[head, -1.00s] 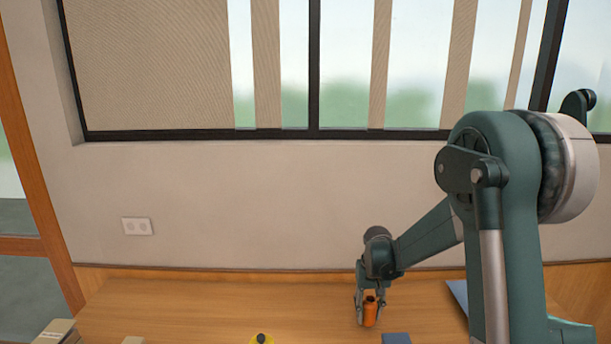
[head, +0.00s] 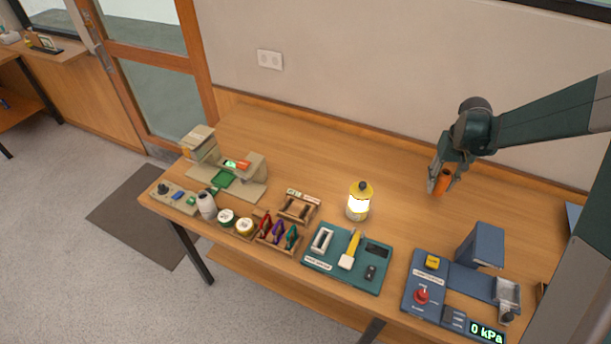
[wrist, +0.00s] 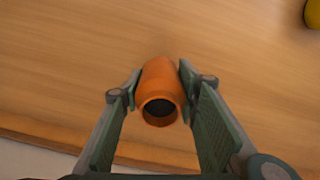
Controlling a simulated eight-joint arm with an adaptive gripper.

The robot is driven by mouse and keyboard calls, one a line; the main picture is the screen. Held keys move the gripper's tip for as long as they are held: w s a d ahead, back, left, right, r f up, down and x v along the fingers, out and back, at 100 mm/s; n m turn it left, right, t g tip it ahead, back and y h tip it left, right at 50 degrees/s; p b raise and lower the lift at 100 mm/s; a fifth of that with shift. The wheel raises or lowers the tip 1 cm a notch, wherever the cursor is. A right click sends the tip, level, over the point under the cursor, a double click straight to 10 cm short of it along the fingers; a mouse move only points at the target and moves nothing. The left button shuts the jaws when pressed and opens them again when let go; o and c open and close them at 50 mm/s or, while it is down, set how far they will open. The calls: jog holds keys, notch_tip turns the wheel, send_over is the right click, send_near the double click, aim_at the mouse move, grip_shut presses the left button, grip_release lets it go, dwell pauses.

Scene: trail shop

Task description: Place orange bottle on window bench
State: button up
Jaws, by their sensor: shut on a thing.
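The orange bottle (head: 445,182) is between the fingers of my gripper (head: 440,178), at the back right of the long wooden workbench (head: 330,150). In the wrist view the bottle (wrist: 160,82) sits between both fingertips of the gripper (wrist: 157,88), its dark round open end facing the camera. My gripper is shut on it. I cannot tell whether the bottle's base touches the wood. Another wooden bench (head: 85,95) runs along the far left, beneath a window; I cannot tell which bench the task names.
A teal tool board (head: 333,282), a blue gauge station (head: 412,287), spools and a beige station (head: 255,165) line the bench. A wood-framed glass door (head: 150,65) and dark mat (head: 150,215) lie left.

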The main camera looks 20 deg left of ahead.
jog(key=s+a+r+n+p, duration=0.1)
jog(key=s+a+n, duration=0.3)
jog(key=a, duration=1)
jog(key=s+a+r+n, duration=0.3)
jog(key=s+a+n, duration=0.1)
jog(key=a, duration=1)
jog(key=s+a+r+n+p, duration=0.1)
jog(key=s+a+n, duration=0.3)
jog(key=a, duration=1)
jog(key=shift+s+a+r+p, duration=0.25)
jog(key=shift+a+r+p, duration=0.1)
jog(key=shift+r, duration=0.4)
jog(key=shift+f, duration=3.15)
jog(key=shift+f, duration=0.1)
jog(key=shift+f, duration=1.75)
jog(key=shift+f+b, duration=0.2)
jog(key=shift+b, duration=0.15)
